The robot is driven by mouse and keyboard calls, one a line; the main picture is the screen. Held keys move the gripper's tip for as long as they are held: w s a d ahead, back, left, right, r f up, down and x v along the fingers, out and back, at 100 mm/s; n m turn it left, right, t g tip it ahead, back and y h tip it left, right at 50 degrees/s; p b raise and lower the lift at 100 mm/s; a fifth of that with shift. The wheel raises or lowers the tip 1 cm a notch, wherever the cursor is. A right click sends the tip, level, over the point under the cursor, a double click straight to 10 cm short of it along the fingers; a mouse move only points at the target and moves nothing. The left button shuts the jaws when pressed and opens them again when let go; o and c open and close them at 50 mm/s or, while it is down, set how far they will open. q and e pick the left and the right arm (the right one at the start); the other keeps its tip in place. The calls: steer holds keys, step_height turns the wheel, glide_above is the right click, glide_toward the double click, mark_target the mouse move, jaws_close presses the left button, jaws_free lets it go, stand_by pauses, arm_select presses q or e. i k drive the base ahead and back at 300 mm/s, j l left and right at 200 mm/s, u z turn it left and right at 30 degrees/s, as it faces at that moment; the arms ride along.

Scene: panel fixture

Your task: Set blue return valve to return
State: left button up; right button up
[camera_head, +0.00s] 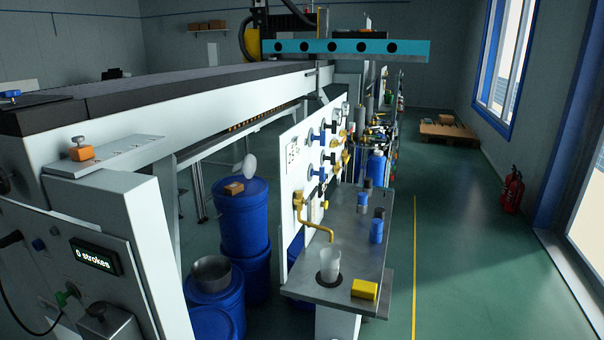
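A white upright panel (292,151) stands behind the metal bench and carries several valves and gauges. I see blue handles on it: an upper one (313,136) and a lower one (312,171), with more blue fittings to their right. They are small and seen at a slant, so I cannot tell which one is the return valve or where any handle points. Any marking for return is too small to read. Neither my left nor my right gripper is in view.
Blue drums (245,222) stand left of the panel. A machine with a display (95,256) fills the left.

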mark_target(322, 172)
steer(key=i+l+u, duration=0.1)
steer(key=u, duration=0.35)
steer(key=i+l+u, duration=0.1)
steer(key=u, duration=0.35)
steer(key=l+u, duration=0.25)
steer(key=u, duration=0.2)
steer(key=l+u, duration=0.2)
steer(key=l, duration=0.45)
steer(key=i+l+u, duration=0.2)
steer(key=l, duration=0.45)
steer(key=k+l+u, duration=0.1)
steer(key=l+u, duration=0.15)
steer(key=l, duration=0.35)
steer(key=k+l+u, duration=0.2)
steer(key=l, duration=0.4)
steer(key=l+u, duration=0.2)
steer(key=l, duration=0.45)
